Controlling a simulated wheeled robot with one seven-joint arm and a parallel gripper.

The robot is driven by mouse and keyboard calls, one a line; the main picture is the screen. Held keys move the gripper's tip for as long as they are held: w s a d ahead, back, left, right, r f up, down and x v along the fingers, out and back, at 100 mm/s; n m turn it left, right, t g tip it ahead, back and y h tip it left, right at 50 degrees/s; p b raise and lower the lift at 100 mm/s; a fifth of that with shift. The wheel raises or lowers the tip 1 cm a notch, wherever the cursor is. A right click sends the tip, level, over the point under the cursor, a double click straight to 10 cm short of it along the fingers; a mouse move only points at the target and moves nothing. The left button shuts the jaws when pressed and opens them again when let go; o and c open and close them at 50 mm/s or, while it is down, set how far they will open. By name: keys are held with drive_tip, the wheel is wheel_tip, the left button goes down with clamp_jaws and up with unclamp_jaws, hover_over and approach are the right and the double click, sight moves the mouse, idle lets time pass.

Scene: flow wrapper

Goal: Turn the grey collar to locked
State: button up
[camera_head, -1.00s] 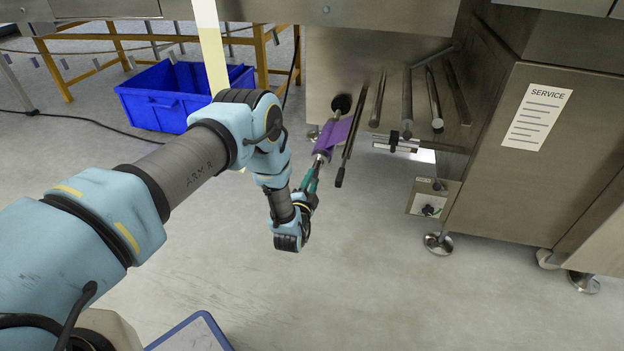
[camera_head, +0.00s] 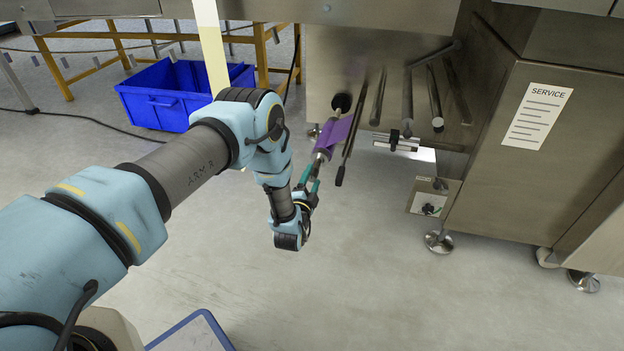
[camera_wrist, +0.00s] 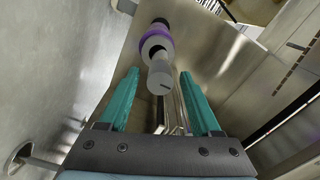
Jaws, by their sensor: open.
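The grey collar (camera_wrist: 160,75) is a short cylinder at the near end of a spindle in the wrist view, with a small dark line on its face. Behind it are a pale ring and a purple roll (camera_wrist: 156,32); the purple also shows in the head view (camera_head: 337,134). My gripper (camera_wrist: 159,80) is open, with its teal fingers to the left and right of the collar's near end. In the head view my gripper (camera_head: 311,177) is at the spindle's free end. I see no firm contact and cannot tell how deep the collar sits between the fingers.
A dark rod (camera_head: 346,155) hangs close to the right of the spindle, with more metal rollers (camera_head: 407,100) beyond. The steel cabinet (camera_head: 535,165) stands at the right. A blue bin (camera_head: 165,103) is on the floor behind my arm.

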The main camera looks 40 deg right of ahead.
drive_tip(key=shift+s, duration=0.1)
drive_tip(key=p+v, duration=0.3)
drive_tip(key=v, duration=0.7)
drive_tip(key=shift+a, duration=0.35)
